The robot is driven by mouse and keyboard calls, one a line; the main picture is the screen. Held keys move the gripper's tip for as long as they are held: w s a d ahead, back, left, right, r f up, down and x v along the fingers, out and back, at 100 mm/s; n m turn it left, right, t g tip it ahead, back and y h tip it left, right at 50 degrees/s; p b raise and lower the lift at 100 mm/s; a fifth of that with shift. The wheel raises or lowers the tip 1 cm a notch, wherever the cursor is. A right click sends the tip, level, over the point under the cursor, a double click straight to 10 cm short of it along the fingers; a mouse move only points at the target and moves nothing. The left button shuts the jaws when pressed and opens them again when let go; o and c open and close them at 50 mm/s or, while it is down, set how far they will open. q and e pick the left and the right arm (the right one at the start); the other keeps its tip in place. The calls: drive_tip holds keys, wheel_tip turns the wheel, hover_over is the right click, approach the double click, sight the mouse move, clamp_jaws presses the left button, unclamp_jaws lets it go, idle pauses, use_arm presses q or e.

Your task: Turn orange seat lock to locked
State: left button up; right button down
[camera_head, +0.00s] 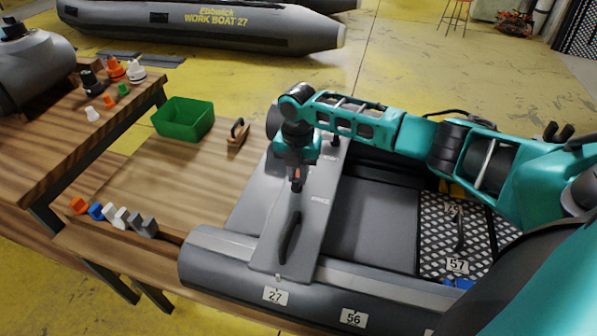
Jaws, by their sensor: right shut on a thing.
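The grey boat seat (311,226) lies across the small inflatable boat (227,262), with faint white lettering on its top. My right gripper (297,178) points down over the seat, fingers close together. A small orange piece shows at its fingertips, which I take to be the orange seat lock (297,184); the gripper is shut on it. The fingers hide most of the lock, so I cannot tell which way it is turned. A black handle (290,237) is on the seat, nearer the tube. My left gripper is not in view.
A green bin (183,119) and a small wooden block with a black hook (238,132) stand on the bench left of the boat. Several coloured blocks (122,218) line its front left. Valve caps (115,69) stand on the left table. A larger boat (200,24) lies behind.

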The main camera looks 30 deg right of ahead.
sight(298, 176)
idle(0.5)
drive_tip(key=c, duration=1)
unclamp_jaws()
drive_tip(key=shift+c, duration=0.2)
wheel_tip(298, 176, up, 13)
